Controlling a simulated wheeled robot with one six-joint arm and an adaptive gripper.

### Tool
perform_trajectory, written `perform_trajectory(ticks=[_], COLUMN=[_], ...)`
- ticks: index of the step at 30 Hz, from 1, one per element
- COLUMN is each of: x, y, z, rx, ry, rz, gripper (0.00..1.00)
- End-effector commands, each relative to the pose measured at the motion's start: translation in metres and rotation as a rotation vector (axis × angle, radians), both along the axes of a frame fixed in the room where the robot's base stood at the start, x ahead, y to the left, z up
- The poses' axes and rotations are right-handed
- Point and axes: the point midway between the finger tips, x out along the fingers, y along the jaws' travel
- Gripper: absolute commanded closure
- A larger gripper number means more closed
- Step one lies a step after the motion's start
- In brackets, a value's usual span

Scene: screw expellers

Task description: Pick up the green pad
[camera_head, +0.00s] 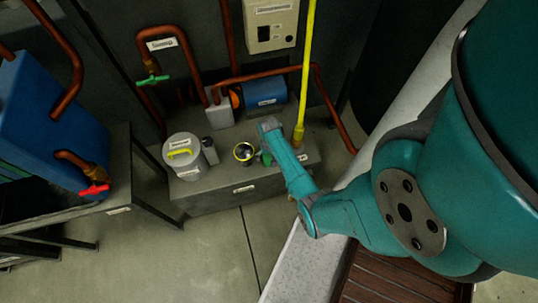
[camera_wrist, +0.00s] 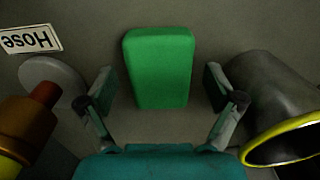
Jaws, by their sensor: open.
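The green pad (camera_wrist: 158,67) is a rounded block lying on the grey surface in the wrist view. In the head view only a small green part of the pad (camera_head: 266,158) shows beside my arm, which hides the rest. My gripper (camera_wrist: 158,92) is open and empty. Its two fingers stand on either side of the pad's near part, with a gap on each side. The fingers are not clearly visible in the head view.
A dark cup with a yellow rim (camera_wrist: 285,130) stands close right of my gripper; the head view shows the cup (camera_head: 244,153) too. A brass fitting with a red part (camera_wrist: 30,120) is close left. A lidded grey pot (camera_head: 184,155) stands left on the bench (camera_head: 225,190).

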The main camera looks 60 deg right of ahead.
Motion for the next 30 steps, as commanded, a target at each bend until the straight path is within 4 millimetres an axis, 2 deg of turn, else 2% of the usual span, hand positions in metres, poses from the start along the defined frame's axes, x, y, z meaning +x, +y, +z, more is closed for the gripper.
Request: perform_trajectory(ticks=[7, 8, 14, 15, 25, 30], x=[0.0, 0.0, 0.0, 0.0, 0.0, 0.0], y=[0.0, 0.0, 0.0, 0.0, 0.0, 0.0], z=[-0.002, -0.002, -0.002, -0.002, 0.0, 0.01], rx=[-0.001, 0.0, 0.0, 0.0, 0.0, -0.001], ry=[-0.001, 0.0, 0.0, 0.0, 0.0, -0.001], rz=[0.0, 0.0, 0.0, 0.0, 0.0, 0.0], gripper=[0.08, 0.13, 0.63, 0.68, 0.68, 0.68])
